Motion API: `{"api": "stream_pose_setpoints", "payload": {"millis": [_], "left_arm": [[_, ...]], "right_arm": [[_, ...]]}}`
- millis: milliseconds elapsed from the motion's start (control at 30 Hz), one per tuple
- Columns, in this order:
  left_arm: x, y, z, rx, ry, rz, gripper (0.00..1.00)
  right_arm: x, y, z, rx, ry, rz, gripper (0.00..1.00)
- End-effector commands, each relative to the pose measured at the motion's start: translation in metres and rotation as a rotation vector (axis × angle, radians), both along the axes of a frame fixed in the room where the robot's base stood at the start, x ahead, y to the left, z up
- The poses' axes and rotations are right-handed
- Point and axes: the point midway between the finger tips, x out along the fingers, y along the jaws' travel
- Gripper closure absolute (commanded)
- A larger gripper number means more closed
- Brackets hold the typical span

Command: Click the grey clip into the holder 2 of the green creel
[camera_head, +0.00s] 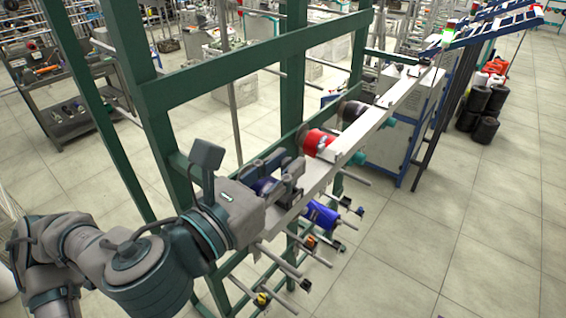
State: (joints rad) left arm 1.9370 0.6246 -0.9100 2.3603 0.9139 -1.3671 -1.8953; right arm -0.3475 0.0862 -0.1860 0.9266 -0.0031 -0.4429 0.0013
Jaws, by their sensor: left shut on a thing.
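The green creel (250,66) stands across the middle of the head view, with a long pale rail (372,130) sloping away to the upper right. My right gripper is not in view.
A red bobbin (318,142) and a dark bobbin (352,110) sit farther along the rail. A blue spool (321,215) and several rods stick out below it. A tool cart (75,110) stands at the left.

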Motion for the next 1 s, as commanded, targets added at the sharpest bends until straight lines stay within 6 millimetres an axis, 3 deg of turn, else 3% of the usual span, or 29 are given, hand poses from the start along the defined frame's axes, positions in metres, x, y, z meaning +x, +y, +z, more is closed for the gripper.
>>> {"api": "stream_pose_setpoints", "payload": {"millis": [567,667,1000], "left_arm": [[0.0,-0.006,-0.019,0.003,0.001,0.0,0.93],[0.0,-0.006,-0.022,0.005,0.003,-0.001,1.0],[0.0,-0.003,-0.027,0.001,0.001,0.0,1.0]], "right_arm": [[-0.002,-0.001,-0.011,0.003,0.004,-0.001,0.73],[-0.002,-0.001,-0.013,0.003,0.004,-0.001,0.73],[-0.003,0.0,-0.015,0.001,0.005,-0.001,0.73]]}}
